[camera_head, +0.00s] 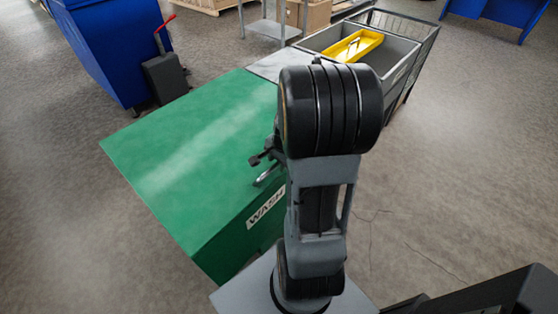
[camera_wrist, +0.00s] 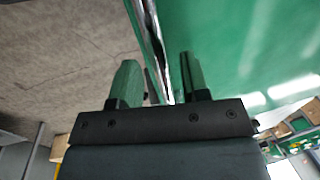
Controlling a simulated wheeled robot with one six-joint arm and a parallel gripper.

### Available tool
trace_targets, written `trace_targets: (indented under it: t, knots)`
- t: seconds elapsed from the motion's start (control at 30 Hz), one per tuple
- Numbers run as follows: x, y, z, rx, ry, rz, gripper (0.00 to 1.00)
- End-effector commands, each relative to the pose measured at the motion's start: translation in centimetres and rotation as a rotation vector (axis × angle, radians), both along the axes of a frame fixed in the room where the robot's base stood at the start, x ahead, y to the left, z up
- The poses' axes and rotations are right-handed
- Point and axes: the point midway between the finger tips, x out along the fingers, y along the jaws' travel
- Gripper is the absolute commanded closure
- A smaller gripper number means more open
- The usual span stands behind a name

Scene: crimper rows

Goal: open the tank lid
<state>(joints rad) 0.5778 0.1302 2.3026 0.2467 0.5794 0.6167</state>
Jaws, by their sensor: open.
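The green tank (camera_head: 215,245) carries a WASH label on its front side. Its flat green lid (camera_head: 185,130) lies shut. A metal handle (camera_head: 268,179) shows at the lid's front edge, partly hidden by my arm. My gripper (camera_head: 263,160) is at this edge, close to the handle, and mostly hidden by my arm. In the wrist view my gripper (camera_wrist: 158,72) is open, with a silvery strip (camera_wrist: 153,38) running between its fingers along the green surface. I cannot tell whether either finger touches it.
A grey basin (camera_head: 400,65) with a yellow tray (camera_head: 353,46) stands beyond the tank. A blue bin (camera_head: 110,50) and a dark canister with a red handle (camera_head: 165,77) stand behind at the left.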

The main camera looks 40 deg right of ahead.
Motion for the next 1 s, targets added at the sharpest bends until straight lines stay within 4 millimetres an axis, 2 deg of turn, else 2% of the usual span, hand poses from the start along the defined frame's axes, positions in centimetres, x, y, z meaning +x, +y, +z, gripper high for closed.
trace_targets:
  t: [0.27, 0.7, 1.0]
  knots:
    - [0.03, 0.01, -0.09, 0.000, 0.000, 0.000, 0.58]
    - [0.03, 0.02, -0.05, 0.000, -0.001, 0.000, 0.99]
    - [0.04, 0.02, -0.04, 0.000, -0.001, 0.000, 1.00]
